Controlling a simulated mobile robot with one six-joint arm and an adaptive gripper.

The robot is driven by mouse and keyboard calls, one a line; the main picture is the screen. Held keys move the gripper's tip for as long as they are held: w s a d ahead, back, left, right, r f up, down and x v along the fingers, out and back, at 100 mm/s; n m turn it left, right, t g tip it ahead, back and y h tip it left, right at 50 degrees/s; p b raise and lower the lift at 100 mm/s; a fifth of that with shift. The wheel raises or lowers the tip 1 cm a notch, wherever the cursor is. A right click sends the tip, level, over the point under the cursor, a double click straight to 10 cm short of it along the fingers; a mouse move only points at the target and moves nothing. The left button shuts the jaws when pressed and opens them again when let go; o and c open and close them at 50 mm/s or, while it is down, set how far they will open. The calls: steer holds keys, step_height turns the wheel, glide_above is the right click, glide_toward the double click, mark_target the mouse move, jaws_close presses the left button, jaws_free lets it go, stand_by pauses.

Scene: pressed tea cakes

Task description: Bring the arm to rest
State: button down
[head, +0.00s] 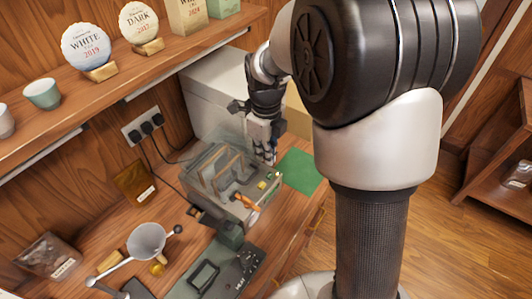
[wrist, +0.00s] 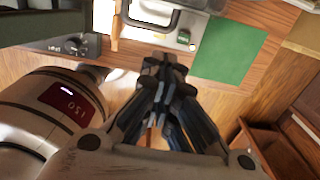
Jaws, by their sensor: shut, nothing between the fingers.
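My gripper (head: 264,152) is shut and empty in the head view, just above and behind the right end of a grey open-topped machine on the wooden counter (head: 185,258). In the wrist view my gripper (wrist: 165,62) shows with its fingers together and nothing between them. The arm is bent, with its large dark joint filling the upper right of the head view. The gripper appears apart from the machine, but the exact gap cannot be told.
The grey machine (head: 205,165) stands below the gripper, beside a green mat (head: 301,171). A shelf (head: 165,50) with round tea cakes and cups runs above. Open floor (head: 440,240) is at right.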

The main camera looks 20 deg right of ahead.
steer(key=s+a+r+n+t+b, duration=0.1)
steer(key=s+r+n+b, duration=0.1)
steer(key=s+r+n, duration=0.35)
steer(key=s+a+r+n+t+b, duration=0.1)
steer(key=s+r+n+t+b, duration=0.1)
steer(key=s+n, duration=0.6)
steer(key=s+n+t+b, duration=0.1)
steer(key=s+n+b, duration=0.1)
steer(key=s+n, duration=0.7)
steer(key=shift+a+f+n+t, duration=0.25)
steer(key=shift+f+n, duration=0.2)
steer(key=shift+n, duration=2.7)
stand_by(2.6)
